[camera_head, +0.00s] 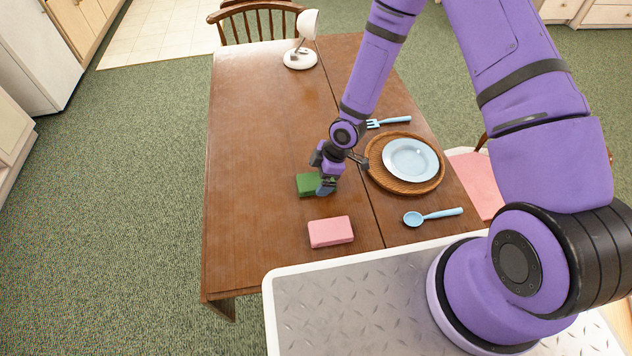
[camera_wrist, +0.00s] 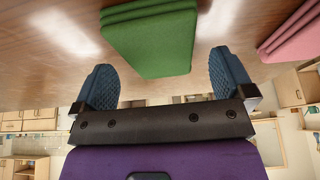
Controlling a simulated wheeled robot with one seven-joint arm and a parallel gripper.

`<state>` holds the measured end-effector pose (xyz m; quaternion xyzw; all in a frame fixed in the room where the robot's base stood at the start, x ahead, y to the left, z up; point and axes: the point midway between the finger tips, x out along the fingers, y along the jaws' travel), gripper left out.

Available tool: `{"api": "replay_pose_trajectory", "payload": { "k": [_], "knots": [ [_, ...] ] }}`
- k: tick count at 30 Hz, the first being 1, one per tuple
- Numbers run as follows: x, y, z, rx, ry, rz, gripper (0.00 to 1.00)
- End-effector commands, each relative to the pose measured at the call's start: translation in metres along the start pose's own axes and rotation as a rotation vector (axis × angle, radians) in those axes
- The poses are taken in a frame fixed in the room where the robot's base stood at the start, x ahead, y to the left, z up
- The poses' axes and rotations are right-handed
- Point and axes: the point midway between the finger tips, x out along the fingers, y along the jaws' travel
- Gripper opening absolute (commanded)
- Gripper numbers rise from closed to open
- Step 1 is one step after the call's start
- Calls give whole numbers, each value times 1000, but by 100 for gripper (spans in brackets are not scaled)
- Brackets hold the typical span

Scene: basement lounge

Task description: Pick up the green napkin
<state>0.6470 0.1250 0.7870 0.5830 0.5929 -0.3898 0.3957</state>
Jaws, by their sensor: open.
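The green napkin (camera_head: 308,184) is a folded, thick block lying on the wooden table, and my gripper partly hides it in the head view. In the wrist view the napkin (camera_wrist: 150,42) shows its folded layers, ahead of the gap between my fingers. My gripper (camera_head: 327,187) is at the napkin's right side in the head view. In the wrist view my gripper (camera_wrist: 162,84) is open, with its two blue ribbed fingers spread wide and nothing between them. I cannot tell whether a finger touches the napkin.
A pink folded napkin (camera_head: 331,232) lies nearer on the table (camera_head: 250,150). To the right are a wicker mat (camera_head: 376,174) with a blue plate (camera_head: 410,159), a blue fork (camera_head: 395,121) and a blue spoon (camera_head: 433,216). A white lamp (camera_head: 300,58) stands at the far end. The table's left side is clear.

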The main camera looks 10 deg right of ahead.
Motion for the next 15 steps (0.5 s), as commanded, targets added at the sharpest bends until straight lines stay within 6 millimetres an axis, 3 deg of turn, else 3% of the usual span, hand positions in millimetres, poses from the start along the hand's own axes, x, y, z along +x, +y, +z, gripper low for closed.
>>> {"api": "replay_pose_trajectory", "payload": {
  "k": [4,12,15],
  "knots": [
    [15,0,-1,-1,0,-1,100],
    [17,0,-1,-1,0,1,100],
    [17,0,-1,-1,0,1,79]
  ]
}}
